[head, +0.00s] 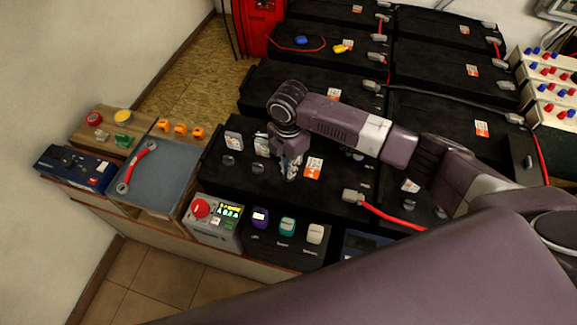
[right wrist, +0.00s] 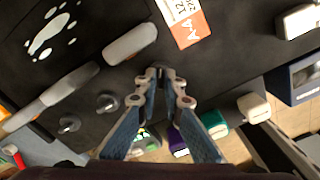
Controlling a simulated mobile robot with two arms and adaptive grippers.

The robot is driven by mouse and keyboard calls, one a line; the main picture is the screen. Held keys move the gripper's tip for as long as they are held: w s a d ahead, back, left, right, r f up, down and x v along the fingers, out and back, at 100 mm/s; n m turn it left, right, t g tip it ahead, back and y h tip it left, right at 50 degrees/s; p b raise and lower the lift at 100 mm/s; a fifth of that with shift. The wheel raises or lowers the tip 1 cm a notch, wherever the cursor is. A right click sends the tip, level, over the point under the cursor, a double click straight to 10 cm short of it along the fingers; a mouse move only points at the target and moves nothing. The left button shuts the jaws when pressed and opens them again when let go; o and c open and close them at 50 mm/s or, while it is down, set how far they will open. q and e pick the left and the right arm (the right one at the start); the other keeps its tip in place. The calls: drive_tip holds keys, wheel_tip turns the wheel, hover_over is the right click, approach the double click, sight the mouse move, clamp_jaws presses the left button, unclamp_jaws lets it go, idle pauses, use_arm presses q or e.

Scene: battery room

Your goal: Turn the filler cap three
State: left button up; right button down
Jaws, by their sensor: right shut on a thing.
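My right gripper (head: 289,172) points down at the top of the front black battery (head: 335,205). In the right wrist view its fingertips (right wrist: 162,76) are closed together at a small dark filler cap, which they almost wholly hide. This cap is in line with two other round dark filler caps, one nearer (head: 257,169) and one farther left (head: 228,160). Both also show in the right wrist view, the nearer (right wrist: 106,102) and the farther (right wrist: 69,124), and stand free of the gripper. I cannot tell how far the held cap is turned. My left gripper is not in view.
An orange label (head: 313,168) and grey terminal covers (head: 233,140) are close to the gripper. A red cable (head: 390,216) runs along the battery's right part. In front are a control box with a red button (head: 200,208) and purple, teal and white items. A blue-grey tray (head: 165,165) holds a red-handled tool.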

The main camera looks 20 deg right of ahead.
drive_tip(key=shift+r+p, duration=0.25)
drive_tip(key=shift+p, duration=0.1)
drive_tip(key=m+p, duration=0.5)
drive_tip(key=shift+a, duration=0.1)
drive_tip(key=shift+m+p, duration=1)
drive_tip(key=shift+m, duration=0.1)
drive_tip(key=shift+f+m+p, duration=0.1)
drive_tip(key=shift+m+p, duration=1.3)
drive_tip(key=shift+m, duration=0.7)
drive_tip(key=shift+w, duration=0.1)
drive_tip(key=c, duration=2.1)
unclamp_jaws()
drive_tip(key=shift+f, duration=0.1)
